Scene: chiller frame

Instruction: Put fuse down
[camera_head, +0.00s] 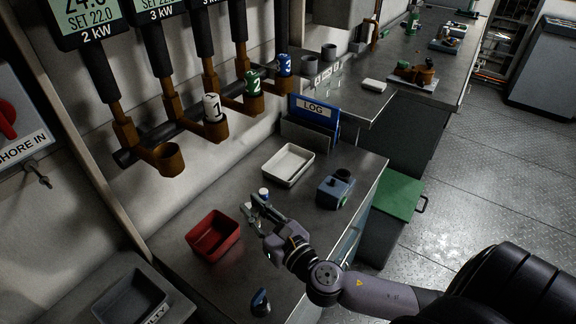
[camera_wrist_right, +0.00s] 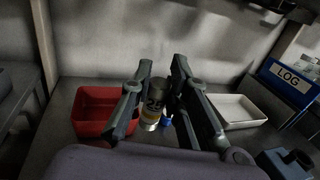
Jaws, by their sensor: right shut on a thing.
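My right gripper (camera_head: 256,207) is over the worktop (camera_head: 335,228), between the red tray (camera_head: 191,238) and the white tray (camera_head: 311,153). Its fingers (camera_wrist_right: 164,64) are shut on a fuse (camera_wrist_right: 153,107), a small cylinder with a dark number on a pale yellowish label, upright in the right wrist view. The fingers partly hide it. A small blue part (camera_wrist_right: 166,121) shows beside it, and I cannot tell if it belongs to the fuse. In the head view a small white and blue piece (camera_head: 263,192) shows at the fingertips. Whether the fuse touches the worktop is unclear. My left gripper is out of view.
A blue-grey device (camera_head: 335,192) stands right of the gripper, near the worktop edge. The LOG binder (camera_head: 314,107) is behind. Numbered cylinders, white (camera_head: 212,107), green (camera_head: 253,82) and blue (camera_head: 284,65), sit in brown cups; the nearest cup (camera_head: 168,158) is empty. A dark blue object (camera_head: 261,302) lies in front.

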